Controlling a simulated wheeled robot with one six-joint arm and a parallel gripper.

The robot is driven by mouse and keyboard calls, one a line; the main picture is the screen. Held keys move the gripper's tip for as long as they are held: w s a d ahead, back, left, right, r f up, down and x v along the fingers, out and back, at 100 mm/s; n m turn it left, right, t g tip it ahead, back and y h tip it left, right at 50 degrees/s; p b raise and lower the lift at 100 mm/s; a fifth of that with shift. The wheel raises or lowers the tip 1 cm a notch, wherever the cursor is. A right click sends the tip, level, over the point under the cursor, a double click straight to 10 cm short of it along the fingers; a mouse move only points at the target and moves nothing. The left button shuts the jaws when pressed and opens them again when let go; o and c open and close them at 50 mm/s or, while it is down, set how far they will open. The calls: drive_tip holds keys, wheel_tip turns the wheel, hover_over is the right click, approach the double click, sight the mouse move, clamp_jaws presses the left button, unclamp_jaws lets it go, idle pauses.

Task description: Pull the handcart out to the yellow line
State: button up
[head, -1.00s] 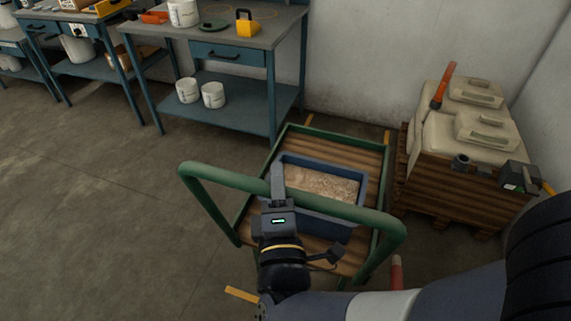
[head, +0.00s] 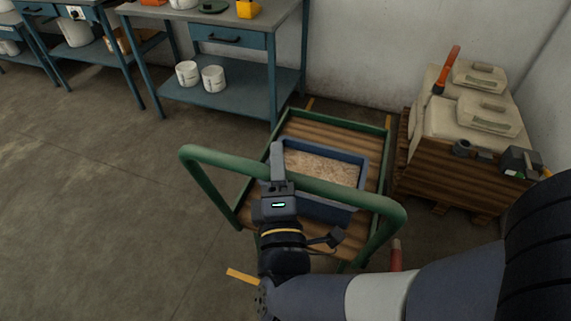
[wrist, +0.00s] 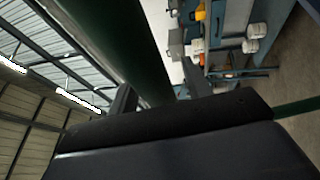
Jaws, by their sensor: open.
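The handcart (head: 256,204) has a green frame, a ribbed brown deck and a raised green push handle (head: 225,168). A blue tub (head: 325,212) of pale, grainy material stands on the deck. My gripper (head: 278,180) is at the middle of the handle, with one finger showing across the bar. In the wrist view the dark green bar (wrist: 120,40) runs between the two open fingers of my gripper (wrist: 158,86); whether they touch it is unclear. A short yellow floor mark (head: 242,276) lies in front of the cart, partly hidden by my arm.
A blue workbench (head: 238,86) stands behind the cart at the left. A reddish post (head: 396,255) rises near my arm. The floor at the left is clear.

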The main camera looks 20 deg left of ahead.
drive_tip(key=v, duration=1)
drive_tip(key=shift+s+d, duration=0.2)
drive_tip(key=shift+s, duration=0.15)
drive_tip(key=shift+w, duration=0.1)
idle(0.4)
drive_tip(key=x, duration=1)
drive_tip(key=shift+w+a, duration=0.2)
drive_tip(key=shift+w, duration=0.1)
idle(0.4)
